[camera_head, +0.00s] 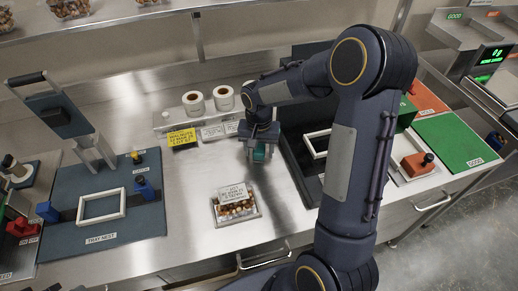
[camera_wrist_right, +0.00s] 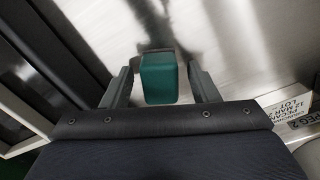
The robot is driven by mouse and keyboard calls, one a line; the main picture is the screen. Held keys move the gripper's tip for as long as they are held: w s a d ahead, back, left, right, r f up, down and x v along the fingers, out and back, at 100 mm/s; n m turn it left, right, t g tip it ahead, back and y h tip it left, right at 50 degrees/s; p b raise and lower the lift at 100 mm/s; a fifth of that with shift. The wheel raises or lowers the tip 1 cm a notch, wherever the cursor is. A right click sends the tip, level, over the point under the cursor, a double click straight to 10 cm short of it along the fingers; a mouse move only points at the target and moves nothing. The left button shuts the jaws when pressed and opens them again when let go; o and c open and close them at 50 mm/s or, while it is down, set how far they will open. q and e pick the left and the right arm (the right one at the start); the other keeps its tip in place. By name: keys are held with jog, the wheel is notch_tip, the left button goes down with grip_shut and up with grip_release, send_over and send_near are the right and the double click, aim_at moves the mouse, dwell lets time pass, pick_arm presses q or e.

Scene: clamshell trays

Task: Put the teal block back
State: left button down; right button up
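The teal block (camera_head: 259,154) is at the middle of the steel bench, below my right gripper (camera_head: 260,152). In the right wrist view the teal block (camera_wrist_right: 159,78) sits between the two fingers of my right gripper (camera_wrist_right: 160,80). A narrow gap shows on each side of the block, so the fingers look open around it. I cannot tell whether the block rests on the bench. My left gripper is not in view.
A clamshell tray of nuts (camera_head: 236,206) lies in front of the block. Label rolls (camera_head: 208,101) and a yellow sign (camera_head: 182,138) stand behind it. A blue tray nest fixture (camera_head: 140,222) is at left; a green mat (camera_head: 456,139) is at right.

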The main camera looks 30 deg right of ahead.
aim_at(260, 150)
notch_tip(260, 150, up, 13)
jog(key=p, duration=0.9)
jog(key=s+a+r+n+t+y, duration=0.1)
jog(key=s+a+r+n+t, duration=0.1)
jog(key=s, duration=0.5)
jog(key=s+a+r+n+t+y, duration=0.1)
jog(key=s+a+r, duration=0.2)
jog(key=s, duration=0.4)
jog(key=s+a+r+n+t+y, duration=0.1)
jog(key=s+r, duration=0.3)
jog(key=s, duration=0.4)
jog(key=shift+a+r+n+t+y, duration=0.4)
jog(key=shift+a+n+t, duration=0.25)
jog(key=shift+n+t, duration=0.15)
